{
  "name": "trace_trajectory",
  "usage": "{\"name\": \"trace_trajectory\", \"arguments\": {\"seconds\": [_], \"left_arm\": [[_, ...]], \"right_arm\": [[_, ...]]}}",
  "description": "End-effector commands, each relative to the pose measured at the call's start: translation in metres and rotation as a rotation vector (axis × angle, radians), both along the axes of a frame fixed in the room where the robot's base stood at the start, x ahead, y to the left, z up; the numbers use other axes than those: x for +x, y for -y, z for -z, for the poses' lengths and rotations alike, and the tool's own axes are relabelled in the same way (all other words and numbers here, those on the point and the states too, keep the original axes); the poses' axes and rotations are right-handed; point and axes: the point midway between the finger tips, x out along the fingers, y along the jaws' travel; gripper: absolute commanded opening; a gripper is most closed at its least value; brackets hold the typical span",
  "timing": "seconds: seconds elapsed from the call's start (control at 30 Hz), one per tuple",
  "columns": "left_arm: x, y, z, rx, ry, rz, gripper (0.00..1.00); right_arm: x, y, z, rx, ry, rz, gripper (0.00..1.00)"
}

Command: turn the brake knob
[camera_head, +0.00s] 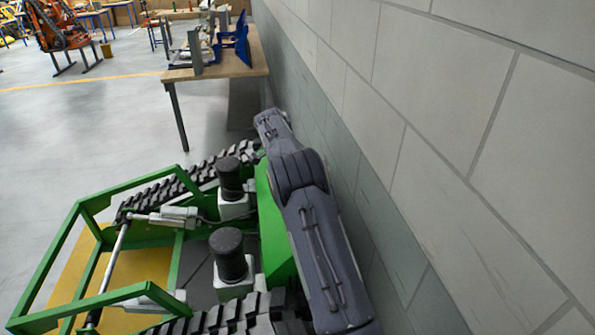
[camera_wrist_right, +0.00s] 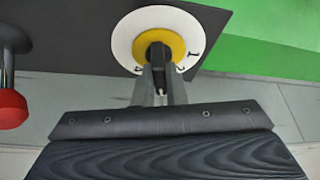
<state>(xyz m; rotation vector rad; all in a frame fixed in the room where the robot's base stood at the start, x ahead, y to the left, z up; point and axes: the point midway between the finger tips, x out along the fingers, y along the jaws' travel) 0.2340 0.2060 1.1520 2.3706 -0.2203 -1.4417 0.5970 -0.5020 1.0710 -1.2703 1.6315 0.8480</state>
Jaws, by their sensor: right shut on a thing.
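In the right wrist view the brake knob (camera_wrist_right: 157,50) is a dark grip in the middle of a yellow disc on a round white dial (camera_wrist_right: 122,42) with black numerals. The dial sits on a dark panel (camera_wrist_right: 82,30). My right gripper (camera_wrist_right: 159,68) has its two fingers shut on the knob. The fingers hide part of the knob and the lower dial. In the head view the green tracked carrier (camera_head: 275,235) stands beside the wall, partly covered by my right arm. The knob does not show there. My left gripper is in neither view.
A red-tipped dark lever (camera_wrist_right: 10,108) is left of the dial. Two black cylinders (camera_head: 228,255) stand on the carrier, within a green frame (camera_head: 50,255). A block wall (camera_head: 440,120) runs close along the right. A workbench (camera_head: 215,70) stands beyond; the left floor is open.

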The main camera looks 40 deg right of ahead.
Motion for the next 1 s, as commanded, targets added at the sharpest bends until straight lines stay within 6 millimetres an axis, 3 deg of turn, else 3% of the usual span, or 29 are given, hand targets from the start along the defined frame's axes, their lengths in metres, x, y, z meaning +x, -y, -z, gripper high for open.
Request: {"name": "trace_trajectory", "arguments": {"seconds": [0.73,0.77,0.9,1.0], "left_arm": [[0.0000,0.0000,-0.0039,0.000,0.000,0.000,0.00],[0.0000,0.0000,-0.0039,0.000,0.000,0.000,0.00],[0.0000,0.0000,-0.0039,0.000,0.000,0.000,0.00],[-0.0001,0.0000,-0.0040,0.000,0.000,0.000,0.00]], "right_arm": [[0.0000,-0.0004,0.0009,0.003,0.000,0.082,0.00],[0.0000,-0.0004,0.0009,0.003,0.000,0.082,0.15],[0.0000,-0.0002,0.0007,0.002,0.000,0.082,0.33],[0.0000,-0.0001,0.0006,0.002,0.000,0.082,0.33]]}}
